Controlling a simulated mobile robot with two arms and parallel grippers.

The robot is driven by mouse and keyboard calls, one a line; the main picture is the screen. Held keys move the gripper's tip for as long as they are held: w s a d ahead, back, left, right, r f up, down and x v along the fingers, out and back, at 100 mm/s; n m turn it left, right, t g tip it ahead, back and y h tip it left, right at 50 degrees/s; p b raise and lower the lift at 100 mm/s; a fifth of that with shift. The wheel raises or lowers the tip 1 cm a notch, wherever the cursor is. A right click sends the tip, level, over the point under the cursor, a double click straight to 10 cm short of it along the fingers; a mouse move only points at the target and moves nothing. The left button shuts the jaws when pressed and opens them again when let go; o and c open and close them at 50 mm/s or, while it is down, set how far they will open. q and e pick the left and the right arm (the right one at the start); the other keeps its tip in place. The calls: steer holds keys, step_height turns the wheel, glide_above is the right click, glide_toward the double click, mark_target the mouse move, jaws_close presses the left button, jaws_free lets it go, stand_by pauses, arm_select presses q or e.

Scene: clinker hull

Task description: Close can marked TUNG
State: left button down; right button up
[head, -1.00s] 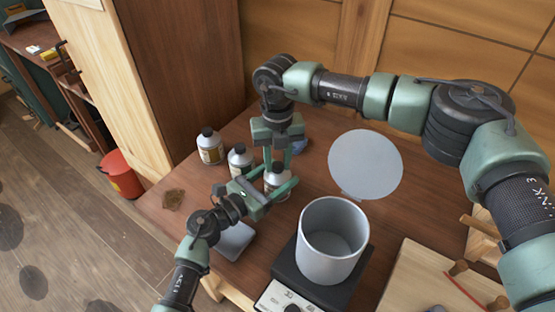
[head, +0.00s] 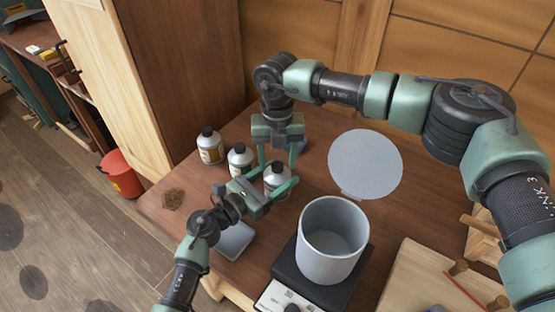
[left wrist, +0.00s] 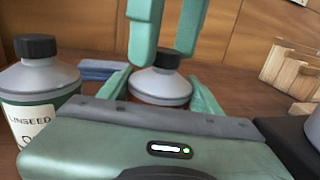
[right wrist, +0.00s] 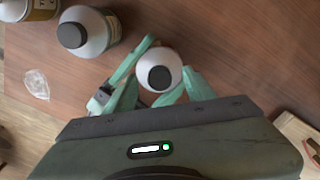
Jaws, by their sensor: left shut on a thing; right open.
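Three grey cans with black caps stand in a row on the brown table. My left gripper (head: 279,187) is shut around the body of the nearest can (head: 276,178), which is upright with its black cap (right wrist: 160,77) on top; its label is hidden. My right gripper (head: 277,160) is open and points down over this can, its fingers on either side above the cap. The middle can (head: 240,159) reads LINSEED in the left wrist view (left wrist: 40,105). The farthest can (head: 210,147) has a pale label, only partly visible in the right wrist view (right wrist: 40,8) and not readable.
A blue folded cloth (left wrist: 100,69) lies behind the cans. A wooden board (head: 415,280) is at the right.

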mark_target(267, 184)
step_height(267, 184, up, 12)
stand_by(0.4)
steer(key=shift+f, duration=0.1)
arm_select(q)
steer(key=shift+c, duration=1.2)
jaws_free()
steer(key=b+v, duration=0.1)
steer(key=v, duration=0.5)
steer(key=shift+s+a+f+b, duration=0.15)
steer(key=shift+s+a+b, duration=0.1)
steer(key=shift+a+b, duration=0.05)
steer(key=shift+s+a, duration=0.35)
arm_select(e)
steer(key=shift+f, duration=0.9)
